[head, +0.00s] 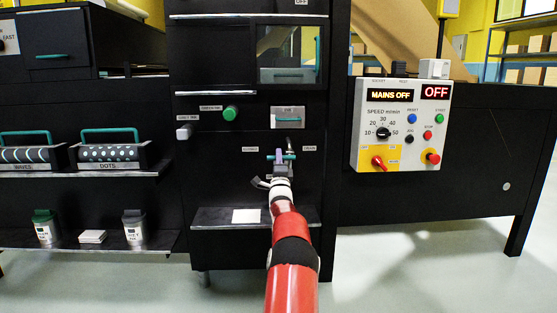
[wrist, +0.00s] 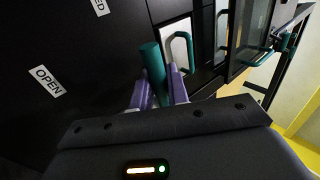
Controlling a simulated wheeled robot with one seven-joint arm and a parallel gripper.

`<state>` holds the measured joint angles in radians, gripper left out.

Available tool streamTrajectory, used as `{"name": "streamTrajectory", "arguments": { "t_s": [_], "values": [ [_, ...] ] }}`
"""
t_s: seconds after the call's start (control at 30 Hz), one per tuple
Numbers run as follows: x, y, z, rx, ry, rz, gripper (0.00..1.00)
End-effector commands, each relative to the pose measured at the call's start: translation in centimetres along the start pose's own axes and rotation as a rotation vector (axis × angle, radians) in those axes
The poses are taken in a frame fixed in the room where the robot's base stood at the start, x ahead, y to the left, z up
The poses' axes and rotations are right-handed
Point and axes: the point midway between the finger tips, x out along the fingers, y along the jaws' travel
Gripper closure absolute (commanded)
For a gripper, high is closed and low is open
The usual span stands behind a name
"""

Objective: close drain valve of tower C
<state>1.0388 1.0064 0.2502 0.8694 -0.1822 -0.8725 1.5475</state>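The drain valve's teal handle (head: 270,157) is on the black front of the middle tower. It lies roughly level in the head view. My gripper (head: 282,160), with purple fingers, reaches it from the front. In the wrist view the teal bar (wrist: 153,75) stands between the two fingers (wrist: 160,88), with no clear gap beside it. The fingers look shut on it. A white OPEN label (wrist: 46,80) is left of the bar, and a label ending in "ED" (wrist: 100,7) is at the top edge. Much of the valve body is hidden by my gripper.
A green knob (head: 230,113) and a framed teal-handled panel (head: 288,117) sit above the valve. A shelf (head: 300,217) with a white card juts out below. A control box (head: 402,124) reading MAINS OFF is at right. Patterned rolls stand at left.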

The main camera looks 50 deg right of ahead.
Motion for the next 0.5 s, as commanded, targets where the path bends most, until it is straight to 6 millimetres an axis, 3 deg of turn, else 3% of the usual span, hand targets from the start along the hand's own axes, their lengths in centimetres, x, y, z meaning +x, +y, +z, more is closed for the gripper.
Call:
{"name": "streamTrajectory", "arguments": {
  "t_s": [0.03, 0.13, 0.5],
  "values": [
    [0.07, -0.14, -0.03, 0.001, 0.001, -0.001, 0.78],
    [0.06, -0.13, -0.01, 0.000, 0.000, -0.001, 0.65],
    [-0.31, -0.10, -0.01, -0.001, 0.000, -0.002, 0.65]
  ]
}}
